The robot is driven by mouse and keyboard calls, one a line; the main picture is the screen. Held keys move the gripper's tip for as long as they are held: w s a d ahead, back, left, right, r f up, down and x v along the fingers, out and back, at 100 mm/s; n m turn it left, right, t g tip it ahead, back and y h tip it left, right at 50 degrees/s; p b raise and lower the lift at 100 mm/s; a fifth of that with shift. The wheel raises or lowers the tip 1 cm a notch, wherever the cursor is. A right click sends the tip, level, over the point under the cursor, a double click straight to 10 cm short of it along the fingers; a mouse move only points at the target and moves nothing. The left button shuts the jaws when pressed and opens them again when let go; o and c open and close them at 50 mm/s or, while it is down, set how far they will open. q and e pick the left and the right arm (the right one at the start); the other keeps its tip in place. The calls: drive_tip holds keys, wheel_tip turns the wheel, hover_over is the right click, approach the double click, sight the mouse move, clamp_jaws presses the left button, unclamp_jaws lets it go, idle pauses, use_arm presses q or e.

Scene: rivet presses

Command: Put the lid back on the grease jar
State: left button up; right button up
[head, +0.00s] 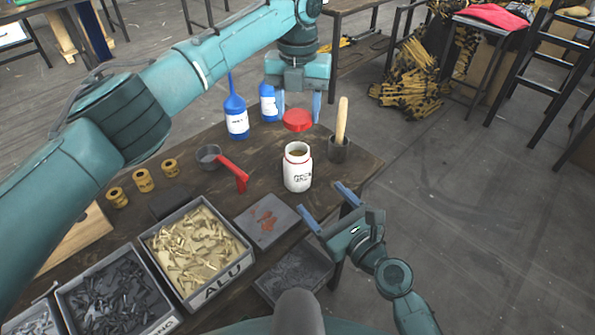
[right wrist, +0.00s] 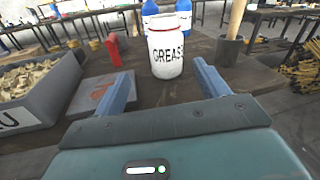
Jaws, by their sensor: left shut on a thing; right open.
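The white grease jar (head: 298,172) stands upright and open on the table, with brownish grease showing at its mouth. It also shows in the right wrist view (right wrist: 166,50), label facing me. The red lid (head: 298,120) is up above and behind the jar, apart from it. My left gripper (head: 298,108) points down and is shut on the lid. My right gripper (head: 328,206) is open and empty at the table's front edge, to the right and in front of the jar; in the right wrist view its fingers (right wrist: 165,88) point toward the jar without touching it.
Blue bottles (head: 236,115) stand behind the jar. A dark cup with a wooden handle (head: 339,150) is close on its right. A red-handled scoop (head: 215,158) lies left. A grey plate (head: 267,220) and a bin of brass rivets (head: 197,245) are in front.

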sight(305, 173)
drive_tip(key=shift+w+d+m+t+h, duration=0.2)
drive_tip(key=shift+w+m, duration=0.1)
drive_tip(key=shift+m, duration=0.25)
drive_tip(key=shift+w+d+m+t+h, duration=0.1)
drive_tip(key=shift+w+m+t, duration=0.15)
drive_tip(key=shift+m, duration=0.3)
drive_tip(key=x, duration=1.1)
drive_tip(key=shift+s+a, duration=0.15)
drive_tip(key=shift+a, duration=0.05)
drive_tip(key=shift+w+a+f, duration=0.1)
drive_tip(key=shift+w+a, duration=0.05)
drive_tip(key=shift+w, duration=0.4)
drive_tip(key=shift+c, duration=0.4)
drive_tip(key=c, duration=1.2)
use_arm(q)
drive_tip(key=shift+w+d+f, duration=0.1)
drive_tip(key=shift+f, duration=1.15)
drive_tip(key=shift+d+f, duration=0.1)
drive_tip(key=shift+f, duration=1.15)
